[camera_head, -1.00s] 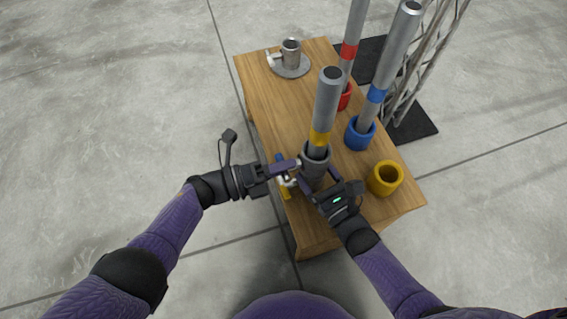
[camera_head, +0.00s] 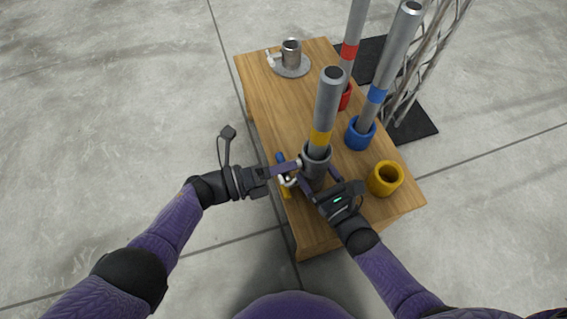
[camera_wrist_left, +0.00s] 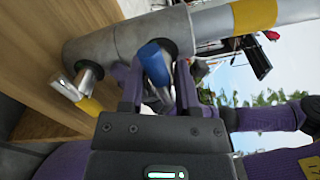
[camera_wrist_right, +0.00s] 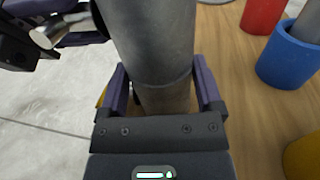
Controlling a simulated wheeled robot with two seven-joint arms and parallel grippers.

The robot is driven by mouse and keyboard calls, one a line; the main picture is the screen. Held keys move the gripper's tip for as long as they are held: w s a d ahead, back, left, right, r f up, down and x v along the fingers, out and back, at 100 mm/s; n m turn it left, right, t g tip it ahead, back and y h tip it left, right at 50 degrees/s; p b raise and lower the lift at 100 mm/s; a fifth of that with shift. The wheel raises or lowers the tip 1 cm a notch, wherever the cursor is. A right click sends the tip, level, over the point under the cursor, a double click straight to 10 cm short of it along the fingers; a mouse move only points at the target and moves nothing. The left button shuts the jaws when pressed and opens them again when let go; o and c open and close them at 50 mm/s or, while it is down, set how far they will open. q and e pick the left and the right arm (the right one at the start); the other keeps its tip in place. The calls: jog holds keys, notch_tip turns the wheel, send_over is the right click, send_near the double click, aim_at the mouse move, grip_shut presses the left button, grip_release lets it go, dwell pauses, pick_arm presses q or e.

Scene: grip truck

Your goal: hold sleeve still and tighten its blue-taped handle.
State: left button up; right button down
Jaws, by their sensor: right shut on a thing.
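The grey sleeve (camera_head: 314,169) stands upright near the table's front and holds a steel pipe (camera_head: 328,100) with a yellow band. My right gripper (camera_wrist_right: 163,92) is shut around the sleeve's lower part. The blue-taped handle (camera_wrist_left: 154,64) sticks out of the sleeve's side. A second handle with yellow tape (camera_wrist_left: 88,104) is lower on the sleeve. My left gripper (camera_wrist_left: 158,85) is open, with its fingers on either side of the blue-taped handle. In the head view the left gripper (camera_head: 298,165) partly covers the handles.
A yellow cup (camera_head: 385,178) is right of the sleeve. Behind it stand a blue cup (camera_head: 360,134) and a red cup (camera_head: 346,97), each with a pipe in it. The middle-left tabletop is clear.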

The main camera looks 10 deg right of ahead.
pick_arm(q)
jog(key=o, duration=0.4)
jog(key=a, duration=0.4)
jog(key=s+a, duration=0.1)
jog(key=a, duration=0.7)
jog(key=shift+s, duration=0.25)
